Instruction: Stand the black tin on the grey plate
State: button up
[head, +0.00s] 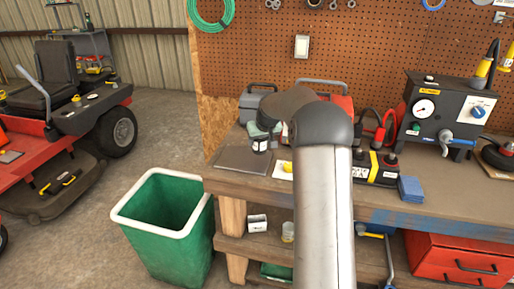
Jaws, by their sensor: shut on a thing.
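The grey plate (238,162) lies flat near the left end of the workbench. My gripper (261,136) points down over the plate's right side, partly hidden by my own arm. It is shut on the black tin (260,147), a small dark tin with a pale patch. The tin looks upright at the plate's right part. I cannot tell whether its base touches the plate or hangs just above it.
A white sheet with a yellow item (287,168) lies right of the plate. A grey toolbox (251,103) stands behind. A battery (379,168), blue sponges (411,188) and a gauge box (436,112) are farther right. A green bin (164,222) stands on the floor, front left.

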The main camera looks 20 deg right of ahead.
aim_at(257, 149)
jog(key=shift+w+a+f, duration=0.15)
jog(key=shift+w+f, duration=0.15)
jog(key=shift+f, duration=0.05)
jog(key=shift+w+a+f, duration=0.1)
jog(key=shift+w+f, duration=0.05)
jog(key=shift+f, duration=0.8)
jog(key=shift+w+a+f, duration=0.1)
jog(key=shift+f, duration=0.8)
jog(key=shift+f, duration=0.15)
jog(key=o, duration=1.2)
jog(key=shift+c, duration=0.2)
